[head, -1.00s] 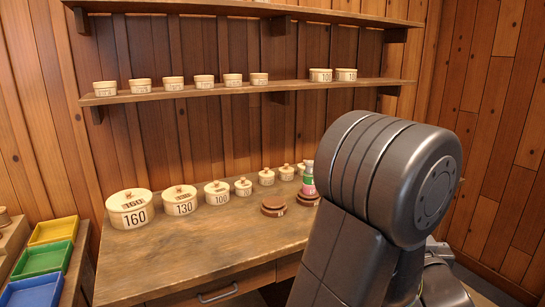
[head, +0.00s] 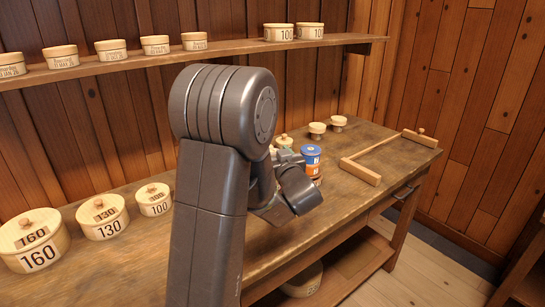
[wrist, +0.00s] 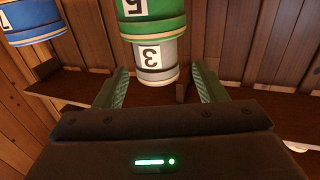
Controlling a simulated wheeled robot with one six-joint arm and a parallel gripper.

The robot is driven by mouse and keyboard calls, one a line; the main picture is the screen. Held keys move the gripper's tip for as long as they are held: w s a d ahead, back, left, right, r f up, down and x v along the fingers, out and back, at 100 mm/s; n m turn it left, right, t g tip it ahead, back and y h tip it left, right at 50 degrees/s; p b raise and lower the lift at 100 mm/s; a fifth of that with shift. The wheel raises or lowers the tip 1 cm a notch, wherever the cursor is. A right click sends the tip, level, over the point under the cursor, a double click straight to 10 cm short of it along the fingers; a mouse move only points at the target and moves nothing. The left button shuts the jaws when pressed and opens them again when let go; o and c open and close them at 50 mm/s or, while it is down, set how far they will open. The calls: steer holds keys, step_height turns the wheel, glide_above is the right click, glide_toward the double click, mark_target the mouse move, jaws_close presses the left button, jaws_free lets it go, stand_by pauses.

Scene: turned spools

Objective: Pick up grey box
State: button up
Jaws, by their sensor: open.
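The grey box (wrist: 156,60) is a small round tin with a white label reading 3, shown upside down in the wrist view. It adjoins a larger green box (wrist: 152,22) labelled 5, in one stack. My gripper (wrist: 159,88) is open, with one finger on each side of the grey box in the picture and a gap on both sides. I cannot tell whether the fingertips reach past it in depth. In the head view my gripper is beside the stacks over the bench, and the grey box cannot be made out behind my arm.
A blue tin (head: 310,157) stands close to my gripper; blue also shows in the wrist view (wrist: 32,22). Round cream boxes marked 160 (head: 35,240), 130 (head: 103,217) and 100 (head: 154,200) stand left on the bench. A wooden frame (head: 361,171) lies right. A shelf (head: 225,49) runs above.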

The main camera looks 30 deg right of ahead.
steer(key=x, duration=0.3)
steer(key=shift+w+d, duration=0.1)
steer(key=shift+w, duration=0.2)
steer(key=shift+c, duration=0.3)
steer(key=c, duration=1)
steer(key=shift+r, duration=0.1)
